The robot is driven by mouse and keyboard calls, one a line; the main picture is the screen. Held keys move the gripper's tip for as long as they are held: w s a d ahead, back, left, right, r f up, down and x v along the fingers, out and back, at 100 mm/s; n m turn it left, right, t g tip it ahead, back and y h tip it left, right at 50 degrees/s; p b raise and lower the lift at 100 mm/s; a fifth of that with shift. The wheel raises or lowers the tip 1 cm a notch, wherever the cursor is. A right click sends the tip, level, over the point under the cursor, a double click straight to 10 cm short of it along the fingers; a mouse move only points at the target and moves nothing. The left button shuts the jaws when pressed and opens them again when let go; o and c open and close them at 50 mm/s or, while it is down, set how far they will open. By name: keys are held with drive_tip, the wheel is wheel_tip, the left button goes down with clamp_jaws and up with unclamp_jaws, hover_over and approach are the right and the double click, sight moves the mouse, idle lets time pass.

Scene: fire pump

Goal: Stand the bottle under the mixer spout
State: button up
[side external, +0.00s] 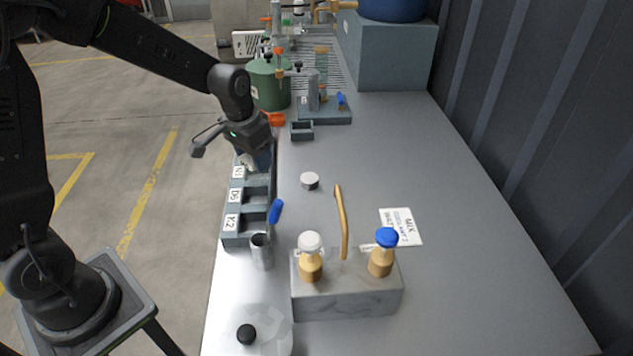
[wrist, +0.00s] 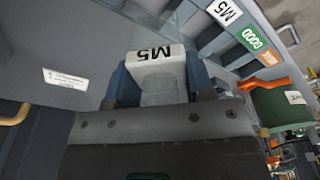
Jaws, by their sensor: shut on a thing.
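A pale bottle with a white M5 label (wrist: 157,73) sits between the blue-grey fingers of my gripper (wrist: 160,85) in the wrist view. My gripper is shut on it. In the side view my gripper (side external: 258,150) is low over the far end of the grey slotted rack (side external: 236,240). The bottle is mostly hidden there, so I cannot tell its height above the rack. The mixer is a grey block (side external: 346,305) with a white-topped tap (side external: 310,255) and a blue-topped tap (side external: 382,250). Its curved brass spout (side external: 341,220) rises between the taps.
A metal cup (side external: 262,252) and a blue-handled part (side external: 275,211) stand beside the rack. A white disc (side external: 310,180) and a printed card (side external: 400,227) lie on the bench. A green drum (side external: 270,88) and small tray (side external: 302,131) are farther back. The bench's right side is clear.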

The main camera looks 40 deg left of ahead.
drive_tip(key=w+r+m+h, duration=0.1)
drive_tip(key=w+r+m, duration=0.3)
drive_tip(key=w+m, duration=0.55)
drive_tip(key=shift+n+g, duration=0.3)
drive_tip(key=shift+n, duration=0.05)
drive_tip(key=shift+w+d+f, duration=1)
drive_tip(key=shift+d+f, duration=0.7)
drive_tip(key=shift+d, duration=0.25)
drive_tip(key=shift+w+d+f, duration=1.05)
drive_tip(key=shift+d+f, duration=0.65)
drive_tip(key=shift+d, duration=0.3)
drive_tip(key=shift+w+d+f, duration=1)
drive_tip(key=shift+d+f, duration=0.7)
drive_tip(key=shift+d, duration=0.25)
drive_tip(key=shift+f, duration=0.15)
drive_tip(key=o, duration=0.9)
